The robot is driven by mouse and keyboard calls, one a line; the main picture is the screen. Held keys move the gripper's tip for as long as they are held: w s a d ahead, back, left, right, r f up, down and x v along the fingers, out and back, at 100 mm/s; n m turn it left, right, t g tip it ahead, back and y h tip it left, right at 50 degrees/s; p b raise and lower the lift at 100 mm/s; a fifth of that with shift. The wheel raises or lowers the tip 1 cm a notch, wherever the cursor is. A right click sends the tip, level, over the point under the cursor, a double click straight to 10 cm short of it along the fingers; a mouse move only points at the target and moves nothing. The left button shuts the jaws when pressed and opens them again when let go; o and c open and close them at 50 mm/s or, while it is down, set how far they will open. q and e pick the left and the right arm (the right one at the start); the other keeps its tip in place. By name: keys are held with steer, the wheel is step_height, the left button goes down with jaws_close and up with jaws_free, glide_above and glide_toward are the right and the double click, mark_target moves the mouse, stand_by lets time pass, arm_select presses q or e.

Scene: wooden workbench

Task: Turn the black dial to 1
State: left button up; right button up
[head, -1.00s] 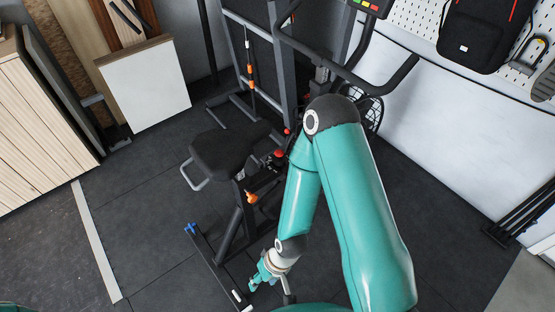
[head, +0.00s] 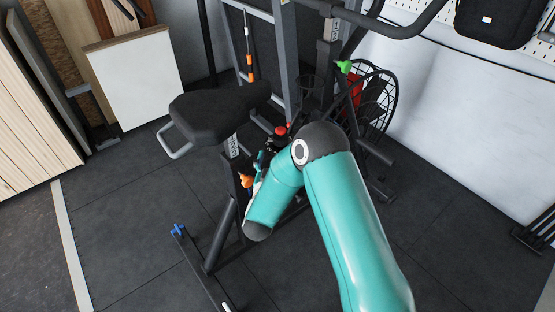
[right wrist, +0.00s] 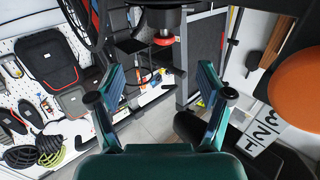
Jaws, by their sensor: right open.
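An exercise bike stands in the middle of the head view, with a black seat (head: 215,112) and a white marked label (head: 234,146) on its post. My right gripper (head: 259,163) is mostly hidden behind my forearm, close to the bike frame below the seat. In the right wrist view my right gripper (right wrist: 160,88) is open, with nothing between its fingers. A red knob (right wrist: 163,40) shows beyond the fingers; a red knob (head: 281,130) also shows in the head view. A marked white plate (right wrist: 262,130) is at lower right. I cannot surely pick out the black dial.
A large orange part (right wrist: 298,86) is close at the right of the wrist view. An orange knob (head: 246,181) sits low on the bike. A spoked wheel (head: 378,105) stands to the right. The dark floor (head: 130,225) at left is clear.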

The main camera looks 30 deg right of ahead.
mark_target(279, 142)
steer(key=x, duration=0.4)
steer(key=f+b+x, duration=0.1)
steer(key=x, duration=0.3)
steer(key=f+b+x, duration=0.1)
steer(key=x, duration=0.3)
steer(key=shift+w+a, duration=0.2)
steer(key=shift+a, duration=0.1)
arm_select(q)
step_height(279, 142, down, 4)
steer(key=shift+f, duration=0.1)
arm_select(e)
steer(key=shift+c, duration=0.2)
